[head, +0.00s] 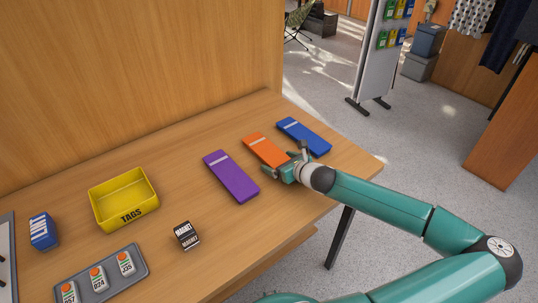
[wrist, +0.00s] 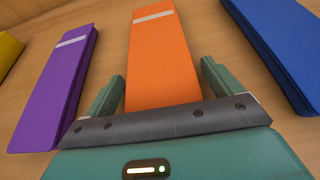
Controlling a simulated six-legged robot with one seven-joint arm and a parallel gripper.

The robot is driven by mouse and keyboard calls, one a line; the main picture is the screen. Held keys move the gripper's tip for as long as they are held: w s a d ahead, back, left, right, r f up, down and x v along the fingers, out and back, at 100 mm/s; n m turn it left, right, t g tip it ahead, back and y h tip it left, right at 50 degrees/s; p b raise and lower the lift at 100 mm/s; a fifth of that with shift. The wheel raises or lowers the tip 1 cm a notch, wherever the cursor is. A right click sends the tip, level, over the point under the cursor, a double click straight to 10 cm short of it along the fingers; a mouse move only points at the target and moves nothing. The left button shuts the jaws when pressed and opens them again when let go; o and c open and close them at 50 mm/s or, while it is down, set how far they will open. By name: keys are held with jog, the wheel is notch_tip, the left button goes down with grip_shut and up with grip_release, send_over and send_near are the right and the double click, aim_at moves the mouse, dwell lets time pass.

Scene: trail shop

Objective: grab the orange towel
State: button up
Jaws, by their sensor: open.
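The orange towel (head: 262,147) is a flat folded strip with a pale band near its far end. It lies on the wooden table between a purple towel (head: 231,176) and a blue towel (head: 304,137). My gripper (head: 284,172) is at its near end. In the wrist view the orange towel (wrist: 160,57) runs between the two open fingers of my gripper (wrist: 162,87), one finger on each side. The near end of the towel is hidden behind the gripper body. I cannot tell whether the fingers touch it.
The purple towel (wrist: 62,84) and blue towel (wrist: 281,41) flank the fingers with narrow gaps. A yellow TAGS bin (head: 124,199), a small dark MAGNET box (head: 187,235), a blue box (head: 43,231) and a grey tag tray (head: 100,275) stand left. A wooden panel (head: 140,70) backs the table.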

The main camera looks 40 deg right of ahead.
jog(key=c, duration=1.1)
